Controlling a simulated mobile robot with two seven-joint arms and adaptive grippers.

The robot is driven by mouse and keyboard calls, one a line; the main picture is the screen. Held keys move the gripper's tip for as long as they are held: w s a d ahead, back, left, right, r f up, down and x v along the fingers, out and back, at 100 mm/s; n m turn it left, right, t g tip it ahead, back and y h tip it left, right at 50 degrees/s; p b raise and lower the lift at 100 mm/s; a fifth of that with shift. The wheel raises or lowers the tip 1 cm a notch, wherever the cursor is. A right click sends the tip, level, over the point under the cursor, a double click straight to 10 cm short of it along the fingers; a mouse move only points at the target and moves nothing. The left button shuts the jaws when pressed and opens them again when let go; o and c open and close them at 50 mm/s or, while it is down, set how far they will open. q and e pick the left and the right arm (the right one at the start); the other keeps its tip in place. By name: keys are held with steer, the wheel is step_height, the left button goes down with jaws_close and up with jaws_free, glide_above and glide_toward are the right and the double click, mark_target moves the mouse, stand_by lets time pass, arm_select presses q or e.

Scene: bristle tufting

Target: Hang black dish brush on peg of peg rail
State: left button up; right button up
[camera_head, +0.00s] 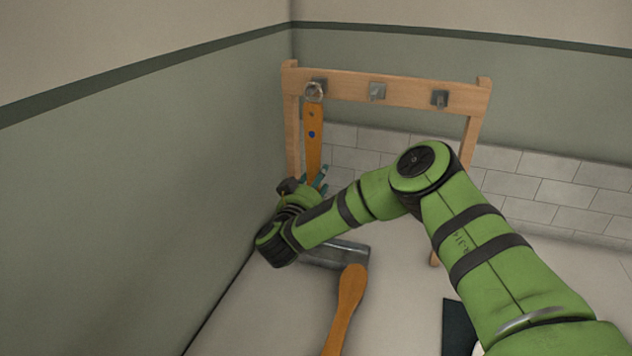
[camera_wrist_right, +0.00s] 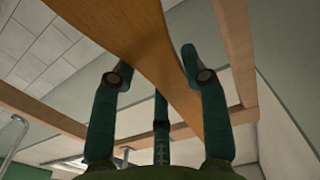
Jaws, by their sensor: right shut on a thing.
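The peg rail (camera_head: 410,93) is a wooden frame with three grey metal pegs. My right gripper (camera_head: 318,182) is shut on an orange wooden handle (camera_head: 313,140), which I take to be the dish brush's; no black part of it shows. In the right wrist view the handle (camera_wrist_right: 130,35) runs between the fingers (camera_wrist_right: 155,95). Its lower end is hidden. My left gripper is out of view.
Another orange wooden handle (camera_head: 347,305) lies on the pale counter, near a grey metal tray-like thing (camera_head: 350,252). A dark flat thing (camera_head: 456,325) lies partly behind my right arm. The middle peg (camera_head: 377,91) and right peg (camera_head: 439,98) are empty. A wall stands close at left.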

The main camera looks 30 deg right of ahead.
steer(key=o, duration=1.4)
steer(key=shift+s+a, duration=0.1)
steer(key=p+v, duration=0.3)
steer(key=v, duration=0.3)
steer(key=shift+s+a, duration=0.25)
stand_by(0.6)
stand_by(0.5)
